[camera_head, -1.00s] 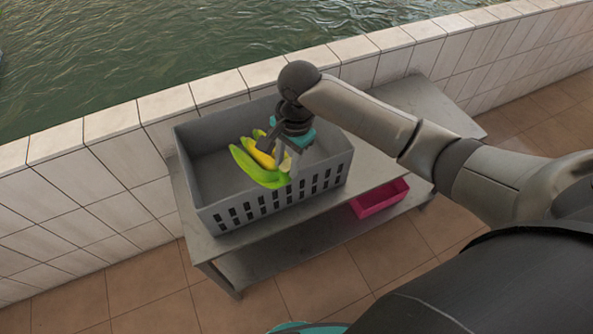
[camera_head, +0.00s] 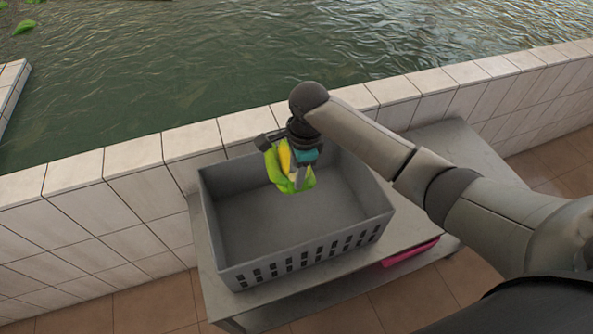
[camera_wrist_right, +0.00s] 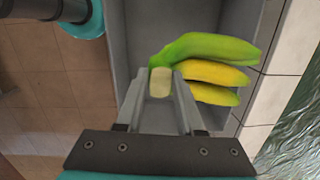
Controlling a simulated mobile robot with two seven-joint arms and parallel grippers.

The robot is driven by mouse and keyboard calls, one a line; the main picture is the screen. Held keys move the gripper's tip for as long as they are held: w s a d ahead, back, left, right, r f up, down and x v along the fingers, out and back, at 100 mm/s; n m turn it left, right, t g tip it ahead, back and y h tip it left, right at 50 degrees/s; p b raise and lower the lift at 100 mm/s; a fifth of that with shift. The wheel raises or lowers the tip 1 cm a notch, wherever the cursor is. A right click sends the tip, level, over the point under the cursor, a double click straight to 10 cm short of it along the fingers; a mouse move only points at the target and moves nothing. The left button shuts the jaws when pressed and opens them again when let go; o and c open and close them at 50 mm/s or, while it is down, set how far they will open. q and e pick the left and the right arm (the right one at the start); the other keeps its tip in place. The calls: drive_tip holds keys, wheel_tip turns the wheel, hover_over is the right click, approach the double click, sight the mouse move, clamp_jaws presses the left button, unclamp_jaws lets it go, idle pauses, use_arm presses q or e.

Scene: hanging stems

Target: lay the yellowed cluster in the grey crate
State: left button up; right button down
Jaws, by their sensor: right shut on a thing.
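The yellowed cluster (camera_head: 273,168) is a small bunch of bananas, part green and part yellow. My right gripper (camera_head: 299,183) is shut on it and holds it over the grey crate (camera_head: 255,228), toward the crate's back wall. In the right wrist view, the fingers (camera_wrist_right: 163,84) pinch the pale stem end, and the green and yellow bananas (camera_wrist_right: 215,72) stretch to the right. The crate's inside looks otherwise empty. I cannot tell whether the bananas touch the crate. My left gripper is not in view.
The crate stands on a grey table (camera_head: 455,150) against a low tiled wall (camera_head: 135,160), with water (camera_head: 250,60) behind it. A pink tray (camera_head: 410,252) is on the lower shelf, partly hidden. The crate floor has free room to the left and front.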

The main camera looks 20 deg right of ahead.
drive_tip(key=shift+f, duration=0.5)
wheel_tip(320, 180, down, 4)
drive_tip(key=shift+r, duration=0.25)
wheel_tip(320, 180, down, 3)
drive_tip(key=shift+r+b, duration=0.1)
drive_tip(key=shift+b, duration=0.9)
drive_tip(key=shift+f+b, duration=0.35)
drive_tip(key=shift+f, duration=0.1)
use_arm(q)
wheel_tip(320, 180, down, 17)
drive_tip(key=b, duration=1.4)
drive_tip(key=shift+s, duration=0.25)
use_arm(e)
wheel_tip(320, 180, down, 14)
drive_tip(key=shift+f, duration=0.15)
use_arm(q)
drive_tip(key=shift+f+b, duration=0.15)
drive_tip(key=shift+b, duration=0.15)
use_arm(e)
drive_tip(key=shift+f, duration=0.2)
